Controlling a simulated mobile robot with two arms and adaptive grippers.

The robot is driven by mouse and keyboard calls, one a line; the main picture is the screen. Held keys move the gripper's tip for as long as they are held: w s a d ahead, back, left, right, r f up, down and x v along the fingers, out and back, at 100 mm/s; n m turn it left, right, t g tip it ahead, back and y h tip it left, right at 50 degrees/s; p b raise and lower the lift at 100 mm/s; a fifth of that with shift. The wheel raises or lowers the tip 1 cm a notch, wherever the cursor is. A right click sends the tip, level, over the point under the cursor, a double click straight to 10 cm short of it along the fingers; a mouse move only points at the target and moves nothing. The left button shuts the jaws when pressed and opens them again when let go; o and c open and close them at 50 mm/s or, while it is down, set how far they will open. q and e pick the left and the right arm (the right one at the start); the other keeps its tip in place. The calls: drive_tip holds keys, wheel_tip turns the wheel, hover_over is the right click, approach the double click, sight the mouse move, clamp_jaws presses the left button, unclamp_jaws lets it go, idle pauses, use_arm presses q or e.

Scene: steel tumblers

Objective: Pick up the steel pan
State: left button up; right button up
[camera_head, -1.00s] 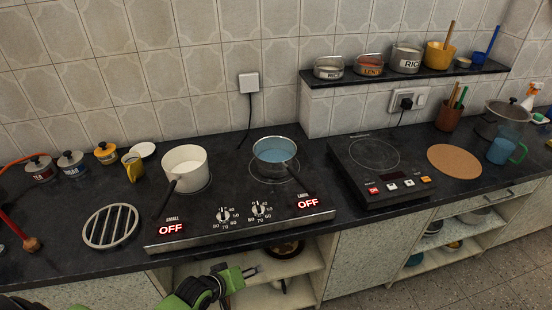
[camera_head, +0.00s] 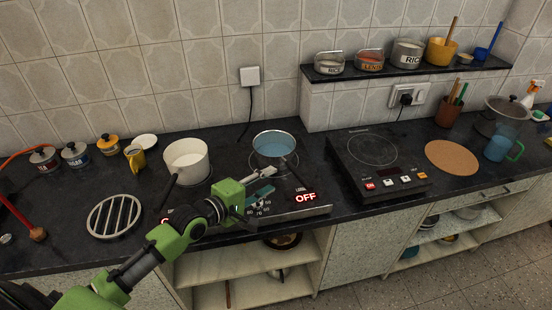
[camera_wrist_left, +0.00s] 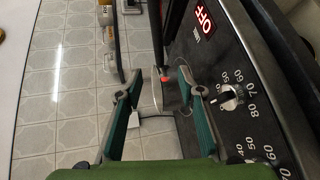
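The steel pan (camera_head: 273,147) stands upright on the right burner of the cooktop, with blue contents inside. My left gripper (camera_head: 268,182) is over the cooktop's front part, below and in front of the pan in the head view. In the left wrist view the left gripper (camera_wrist_left: 164,88) is open with its two green fingers apart. A dark rod with a red tip (camera_wrist_left: 165,76), seemingly the pan's handle, shows between the fingertips. My right gripper is not in view.
A white pot (camera_head: 187,160) stands on the left burner, close to my arm. The cooktop's knobs (camera_wrist_left: 230,97) and red OFF displays (camera_head: 306,197) are along its front. A black electric hob (camera_head: 375,165) and a cork mat (camera_head: 452,157) lie to the right.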

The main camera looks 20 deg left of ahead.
sight(290, 168)
use_arm(q)
drive_tip(key=x, duration=0.6)
drive_tip(key=shift+w+d, duration=0.1)
drive_tip(key=shift+w, duration=0.1)
drive_tip(key=shift+p+x, duration=0.7)
drive_tip(key=shift+x, duration=2)
drive_tip(key=shift+r, duration=0.15)
drive_tip(key=shift+d, duration=0.1)
clamp_jaws()
drive_tip(key=shift+r, duration=0.15)
